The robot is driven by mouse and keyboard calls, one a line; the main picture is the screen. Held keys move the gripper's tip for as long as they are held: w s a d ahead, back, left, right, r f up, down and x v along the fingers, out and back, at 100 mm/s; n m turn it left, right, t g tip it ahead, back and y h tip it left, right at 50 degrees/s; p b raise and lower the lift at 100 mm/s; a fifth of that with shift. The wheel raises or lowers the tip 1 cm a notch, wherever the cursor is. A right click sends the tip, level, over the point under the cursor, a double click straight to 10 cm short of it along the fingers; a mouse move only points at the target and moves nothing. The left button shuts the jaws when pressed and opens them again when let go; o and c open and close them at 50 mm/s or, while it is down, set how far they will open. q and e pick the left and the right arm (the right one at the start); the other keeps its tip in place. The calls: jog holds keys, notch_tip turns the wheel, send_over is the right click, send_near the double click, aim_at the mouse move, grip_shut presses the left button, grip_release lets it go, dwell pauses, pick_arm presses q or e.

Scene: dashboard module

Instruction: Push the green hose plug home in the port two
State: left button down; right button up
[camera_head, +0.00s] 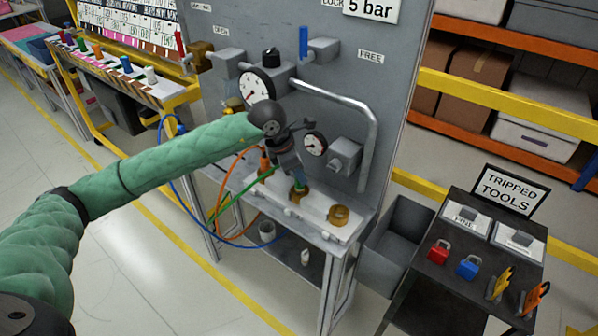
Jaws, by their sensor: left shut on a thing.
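My left gripper (296,176) reaches in on its green-sleeved arm and points down over the bench (318,224) at the panel. It is shut on the green hose plug, which is mostly hidden by the fingers. The green hose (240,202) runs from the gripper down to the left. A brass port (299,194) is directly under the fingertips; I cannot tell how far the plug is in it. Another brass port (339,214) to the right is empty. An orange plug (264,160) stands to the left with its orange hose. No port numbers are readable. My right gripper is not in view.
A grey panel with gauges (257,86), a blue-handled valve (304,42) and a bent pipe (374,130) rises behind the bench. A blue hose (190,188) loops at left. A grey bin (396,246) and a dark stand with padlocks (468,267) are at right.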

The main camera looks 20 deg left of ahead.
pick_arm(q)
jog(key=shift+f+b, duration=0.4)
jog(key=shift+f, duration=0.1)
dwell(0.9)
jog(key=c, duration=1.1)
grip_release()
